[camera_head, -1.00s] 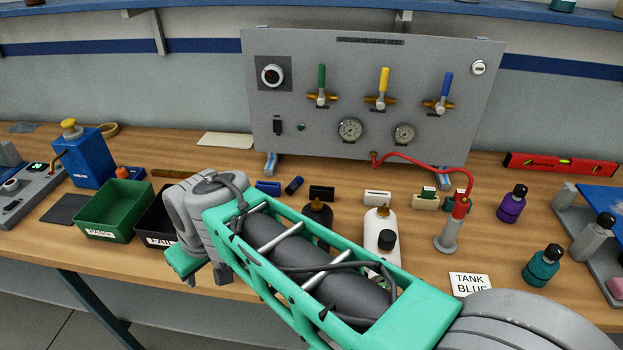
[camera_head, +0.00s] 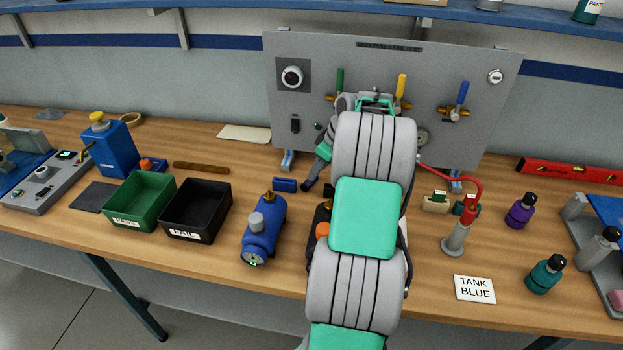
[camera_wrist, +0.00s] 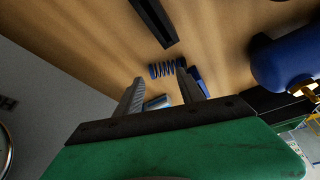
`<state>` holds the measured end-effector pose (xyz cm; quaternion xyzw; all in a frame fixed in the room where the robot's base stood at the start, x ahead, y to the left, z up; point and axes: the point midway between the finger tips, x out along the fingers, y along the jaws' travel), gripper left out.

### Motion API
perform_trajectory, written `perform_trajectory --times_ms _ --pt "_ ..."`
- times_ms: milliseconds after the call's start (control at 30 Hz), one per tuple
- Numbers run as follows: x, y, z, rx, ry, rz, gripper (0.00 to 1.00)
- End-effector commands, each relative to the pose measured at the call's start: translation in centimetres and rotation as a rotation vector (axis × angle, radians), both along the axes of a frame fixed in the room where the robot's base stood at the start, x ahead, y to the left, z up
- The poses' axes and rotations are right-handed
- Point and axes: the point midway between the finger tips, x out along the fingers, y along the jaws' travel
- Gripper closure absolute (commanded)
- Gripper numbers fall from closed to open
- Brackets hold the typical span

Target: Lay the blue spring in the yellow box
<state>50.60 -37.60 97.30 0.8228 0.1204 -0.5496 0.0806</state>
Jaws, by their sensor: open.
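The blue spring (camera_wrist: 162,70) lies on the wooden bench in the wrist view, close to the fingertips of my gripper (camera_wrist: 158,76). The two grey fingers are apart and nothing is held between them. In the head view my gripper (camera_head: 308,186) is low over the back of the bench, in front of the grey panel, and I cannot make out the spring there. No yellow box can be made out in either view; my arm covers the bench's middle.
A blue block (camera_head: 285,185) lies just left of my gripper. A blue tank (camera_head: 263,232), a black bin (camera_head: 218,222) and a green bin (camera_head: 150,222) stand further left and forward. The gauge panel (camera_head: 300,115) rises behind. A dark bar (camera_wrist: 153,22) lies near the spring.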

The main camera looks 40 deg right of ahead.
Motion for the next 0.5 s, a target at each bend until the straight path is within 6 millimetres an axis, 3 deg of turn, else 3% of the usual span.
perform_trajectory --times_ms 233,500 --pt "1.4 0.6 -3.6 0.001 0.001 -0.001 0.55" --pt "1.5 0.6 -4.0 0.000 0.001 -0.002 0.57"
